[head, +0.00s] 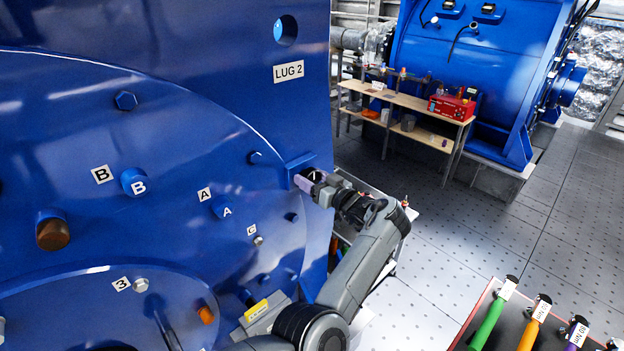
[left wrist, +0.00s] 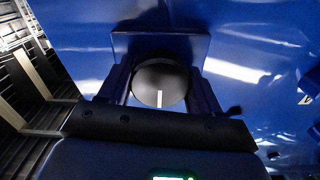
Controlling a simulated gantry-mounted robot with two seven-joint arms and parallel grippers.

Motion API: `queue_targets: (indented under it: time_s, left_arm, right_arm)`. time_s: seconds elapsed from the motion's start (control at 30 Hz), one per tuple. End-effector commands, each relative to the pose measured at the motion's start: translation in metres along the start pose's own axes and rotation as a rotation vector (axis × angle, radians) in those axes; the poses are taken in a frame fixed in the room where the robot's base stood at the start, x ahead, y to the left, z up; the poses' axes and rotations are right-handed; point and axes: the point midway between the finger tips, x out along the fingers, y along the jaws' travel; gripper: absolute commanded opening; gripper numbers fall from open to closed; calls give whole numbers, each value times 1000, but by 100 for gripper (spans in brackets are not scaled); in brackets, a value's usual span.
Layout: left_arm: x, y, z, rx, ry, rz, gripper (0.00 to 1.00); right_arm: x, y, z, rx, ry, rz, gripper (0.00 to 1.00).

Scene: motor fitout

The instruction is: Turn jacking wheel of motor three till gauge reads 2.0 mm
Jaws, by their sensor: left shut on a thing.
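The jacking wheel (left wrist: 161,82) shows in the left wrist view as a dark round disc with a white index line pointing down in the picture. It sits in front of a blue bracket (left wrist: 160,43) on the motor. My left gripper (left wrist: 162,88) is shut on the wheel, one finger on each side. In the head view my left gripper (head: 311,186) is at the bracket (head: 299,162) on the right side of the big blue motor face (head: 150,120), and it hides the wheel there. I cannot make out a gauge reading. My right gripper is not in view.
Bolts and lettered plugs stick out of the motor face left of my gripper. A bench (head: 420,103) with a red box (head: 452,107) stands behind. Colour-handled tools lie on a dark tray (head: 505,325) at lower right. The floor (head: 480,225) between is clear.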

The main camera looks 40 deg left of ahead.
Motion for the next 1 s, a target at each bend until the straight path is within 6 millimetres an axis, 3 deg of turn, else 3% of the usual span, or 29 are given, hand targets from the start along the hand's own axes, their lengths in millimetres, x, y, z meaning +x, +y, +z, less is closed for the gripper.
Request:
queue_targets:
  time_s: [0.37,1.0]
  left_arm:
    - [0,0,-3,154,3,0,33]
    - [0,0,-2,652,2,-1,33]
  right_arm:
    - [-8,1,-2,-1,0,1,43]
    - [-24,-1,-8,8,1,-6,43]
